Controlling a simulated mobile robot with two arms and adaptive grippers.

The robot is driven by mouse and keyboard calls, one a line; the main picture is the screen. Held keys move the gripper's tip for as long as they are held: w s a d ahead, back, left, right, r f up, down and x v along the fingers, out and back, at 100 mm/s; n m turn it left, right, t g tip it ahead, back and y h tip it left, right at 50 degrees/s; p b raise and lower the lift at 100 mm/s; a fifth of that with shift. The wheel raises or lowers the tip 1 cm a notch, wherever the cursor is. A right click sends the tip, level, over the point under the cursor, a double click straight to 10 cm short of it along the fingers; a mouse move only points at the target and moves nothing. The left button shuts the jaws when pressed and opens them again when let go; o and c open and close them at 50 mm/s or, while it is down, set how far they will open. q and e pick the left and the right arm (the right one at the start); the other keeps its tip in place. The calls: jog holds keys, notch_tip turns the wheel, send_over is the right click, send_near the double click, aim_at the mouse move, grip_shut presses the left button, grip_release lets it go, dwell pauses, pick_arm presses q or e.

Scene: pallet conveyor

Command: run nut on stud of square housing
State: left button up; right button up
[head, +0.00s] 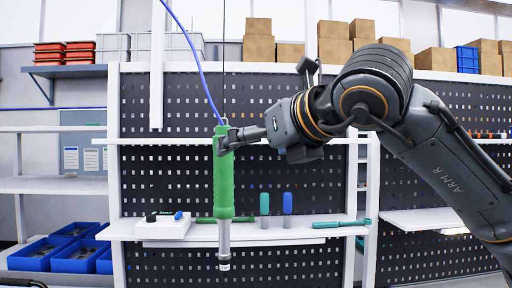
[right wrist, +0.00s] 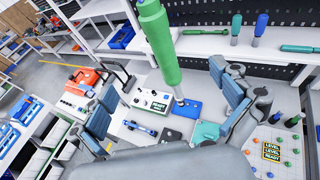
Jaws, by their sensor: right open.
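A green nutrunner (head: 224,182) hangs upright from a blue hose in the head view, its grey shaft and socket pointing down. My right gripper (head: 230,138) is at the upper part of its green body. In the right wrist view my open finger pads stand apart to the left and right of the nutrunner (right wrist: 158,32), with clear gaps beside it. I cannot make out the square housing, its stud or the nut. My left gripper is not in view.
A shelf (head: 270,236) behind the nutrunner holds a white block (head: 163,230), a teal-handled tool (head: 264,204) and a blue-handled tool (head: 287,204). Blue bins (head: 76,257) stand at lower left.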

aim_at(228, 163)
jog(key=p+x, duration=0.3)
jog(key=x, duration=0.3)
jog(key=shift+w+p, duration=0.3)
jog(key=shift+w, duration=0.1)
jog(key=x, duration=0.4)
jog(key=shift+a+f+b, duration=0.1)
jog(key=shift+f+b, duration=0.1)
jog(key=shift+b, duration=0.1)
jog(key=shift+x, duration=1.15)
jog(key=shift+r, duration=0.1)
grip_shut()
jog(key=shift+r, duration=0.2)
